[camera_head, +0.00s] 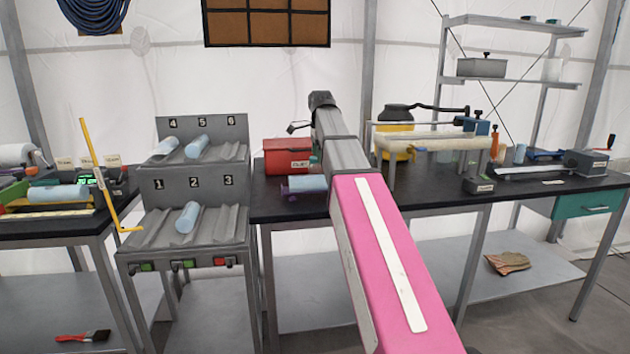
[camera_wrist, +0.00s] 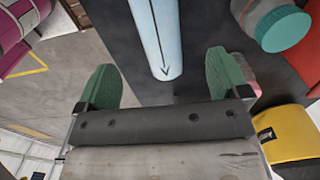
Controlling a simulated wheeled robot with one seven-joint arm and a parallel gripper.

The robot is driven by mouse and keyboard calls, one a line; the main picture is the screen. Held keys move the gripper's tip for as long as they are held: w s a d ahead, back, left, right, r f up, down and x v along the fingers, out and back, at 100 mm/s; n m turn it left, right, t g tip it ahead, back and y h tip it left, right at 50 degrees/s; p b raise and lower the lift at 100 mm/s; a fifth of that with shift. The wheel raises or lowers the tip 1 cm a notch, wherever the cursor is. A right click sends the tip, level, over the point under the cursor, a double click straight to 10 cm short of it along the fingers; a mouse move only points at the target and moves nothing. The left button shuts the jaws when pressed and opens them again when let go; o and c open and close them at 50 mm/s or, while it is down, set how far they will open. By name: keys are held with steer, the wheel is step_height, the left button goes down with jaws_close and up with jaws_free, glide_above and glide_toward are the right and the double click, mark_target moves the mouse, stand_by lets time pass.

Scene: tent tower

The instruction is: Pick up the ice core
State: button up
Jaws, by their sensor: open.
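An ice core (camera_wrist: 155,35), a pale blue cylinder with a dark arrow on its end part, shows in the wrist view between and beyond the two green fingers of my gripper (camera_wrist: 163,75). The fingers are wide apart and there are gaps on both sides of the core. In the head view a pale blue core (camera_head: 306,184) lies on the black bench beside my arm, its right end partly hidden; it looks like the same one. My gripper is hidden behind my arm in the head view.
A red box (camera_head: 288,156) stands behind the core, with a teal-lidded jar (camera_wrist: 284,28) close by. A grey numbered rack (camera_head: 215,250) holds other cores in slots 2, 4 and 5. Another core (camera_head: 58,193) lies on the left bench. A yellow container (camera_head: 395,135) stands to the right.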

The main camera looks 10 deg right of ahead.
mark_target(317, 182)
step_height(317, 182, down, 6)
steer(key=shift+r, duration=0.2)
steer(key=f, duration=0.2)
steer(key=a+f, duration=0.1)
steer(key=f, duration=0.1)
steer(key=shift+s+f, duration=0.1)
steer(key=shift+s, duration=0.05)
steer(key=shift+f, duration=0.5)
steer(key=c, duration=1.4)
